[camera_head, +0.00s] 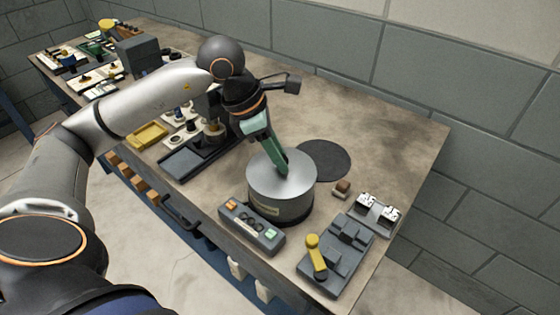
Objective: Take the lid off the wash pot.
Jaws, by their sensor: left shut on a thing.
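The wash pot (280,206) is a grey metal cylinder with a small label on its front, standing near the front edge of the bench. Its flat, round silver lid (262,176) covers the top. I see no clear gap between lid and pot. My left gripper (283,168) reaches down from above with green fingers. It is shut at the middle of the lid, on what must be the lid's handle, which the fingers hide. My right gripper is out of view.
A dark round mat (322,160) lies bare behind the pot to the right. A control box (252,228) stands close in front. A grey device with a yellow lever (317,258) is at the front right. Trays and tools crowd the left. The back right of the bench is clear.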

